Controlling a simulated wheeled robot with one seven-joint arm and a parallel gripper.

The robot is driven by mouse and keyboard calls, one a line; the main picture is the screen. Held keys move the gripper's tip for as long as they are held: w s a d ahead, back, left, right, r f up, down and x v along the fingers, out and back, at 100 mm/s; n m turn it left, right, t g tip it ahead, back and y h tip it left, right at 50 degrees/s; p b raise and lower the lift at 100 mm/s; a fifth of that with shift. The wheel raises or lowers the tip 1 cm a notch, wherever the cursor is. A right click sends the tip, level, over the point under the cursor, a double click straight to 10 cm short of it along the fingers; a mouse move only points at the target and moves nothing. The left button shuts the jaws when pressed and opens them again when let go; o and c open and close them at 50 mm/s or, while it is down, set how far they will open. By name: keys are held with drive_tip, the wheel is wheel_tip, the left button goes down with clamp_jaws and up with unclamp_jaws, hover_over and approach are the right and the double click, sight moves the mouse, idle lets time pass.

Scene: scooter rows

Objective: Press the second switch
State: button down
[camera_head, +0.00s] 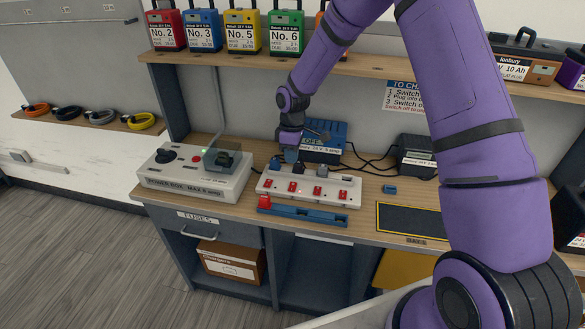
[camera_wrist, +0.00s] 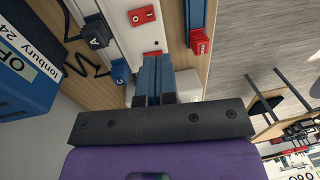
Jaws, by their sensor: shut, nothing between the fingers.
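The white power strip (camera_head: 330,199) lies on the bench with several red switches in a row. Counted from the left in the head view, the second switch (camera_head: 292,187) is below and in front of my gripper (camera_head: 290,156). In the wrist view the strip (camera_wrist: 118,18) runs away from my blue fingers. My gripper (camera_wrist: 155,62) is shut and empty, its tips over the strip. One red switch (camera_wrist: 142,16) shows clear of the tips. Another red piece (camera_wrist: 152,53) shows right at the tips, mostly hidden by them. I cannot tell whether they touch it.
Plugs labelled A (camera_wrist: 97,30) and C (camera_wrist: 120,70) stand beside the switches. A blue rail (camera_head: 310,214) with a red block (camera_head: 264,201) lies in front of the strip. The power box (camera_head: 190,184) stands left, a blue charger (camera_head: 325,141) behind, a black charger (camera_head: 416,155) at right.

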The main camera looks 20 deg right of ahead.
drive_tip(key=shift+s+r, duration=0.15)
drive_tip(key=shift+r, duration=1.25)
drive_tip(key=s+d+r+m+t, duration=0.15)
drive_tip(key=s+r, duration=0.25)
drive_tip(key=r, duration=0.4)
drive_tip(key=s+d+r+m+h, duration=0.1)
drive_tip(key=s+d+r+m, duration=0.1)
drive_tip(key=s+r, duration=0.35)
drive_tip(key=s+d+r+m+t, duration=0.1)
drive_tip(key=s+d+r+m, duration=0.15)
drive_tip(key=r, duration=0.65)
drive_tip(key=s+d+r+m+t, duration=0.1)
drive_tip(key=s+r+m+t, duration=0.1)
drive_tip(key=s, duration=1)
drive_tip(key=s+d+r+m+t, duration=0.2)
drive_tip(key=s+r+m, duration=0.2)
drive_tip(key=s+r, duration=0.3)
drive_tip(key=s, duration=0.5)
drive_tip(key=shift+r, duration=0.1)
